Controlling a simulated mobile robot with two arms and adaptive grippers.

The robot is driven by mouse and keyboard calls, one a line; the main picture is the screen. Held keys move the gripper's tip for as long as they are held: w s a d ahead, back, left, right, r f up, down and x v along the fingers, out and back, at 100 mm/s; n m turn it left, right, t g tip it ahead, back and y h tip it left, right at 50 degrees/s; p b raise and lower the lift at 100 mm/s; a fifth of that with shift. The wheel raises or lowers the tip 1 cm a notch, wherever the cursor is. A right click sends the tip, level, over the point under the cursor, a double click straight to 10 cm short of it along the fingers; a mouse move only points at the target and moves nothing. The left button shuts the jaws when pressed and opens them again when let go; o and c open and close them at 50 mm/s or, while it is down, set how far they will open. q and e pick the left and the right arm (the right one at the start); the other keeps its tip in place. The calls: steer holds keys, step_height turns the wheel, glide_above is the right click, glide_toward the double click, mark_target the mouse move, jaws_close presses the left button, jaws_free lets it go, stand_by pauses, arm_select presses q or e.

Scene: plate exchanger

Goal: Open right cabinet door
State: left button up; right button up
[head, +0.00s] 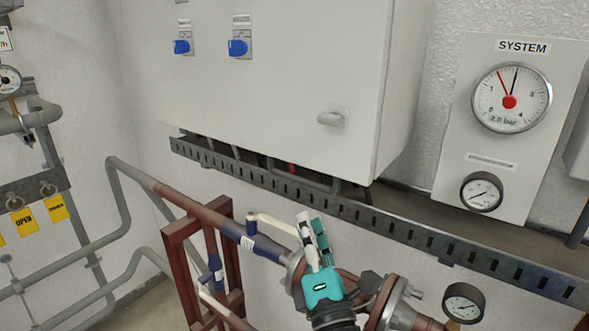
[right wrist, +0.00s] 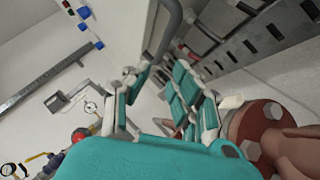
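The light grey cabinet door (head: 280,80) fills the upper middle of the head view and looks shut. Its small pale handle (head: 331,118) sits low near its right edge. My right gripper (head: 311,222) is below the cabinet, in front of the pipes, with its fingers pointing up. It is apart from the handle. In the right wrist view its teal and white fingers (right wrist: 162,72) stand apart with nothing seen between them. The handle cannot be made out in that view. My left gripper is in neither view.
A slotted metal rail (head: 350,212) runs below the cabinet. A flanged pipe with a pale lever (head: 270,225) is close to my right gripper. The SYSTEM gauge panel (head: 510,140) stands right of the cabinet. Blue knobs (head: 238,47) sit on the cabinet front.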

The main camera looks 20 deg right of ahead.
mark_target(294, 175)
steer(key=p+x, duration=0.3)
steer(key=x, duration=0.8)
steer(key=shift+w, duration=0.35)
steer(key=shift+c, duration=0.4)
jaws_close()
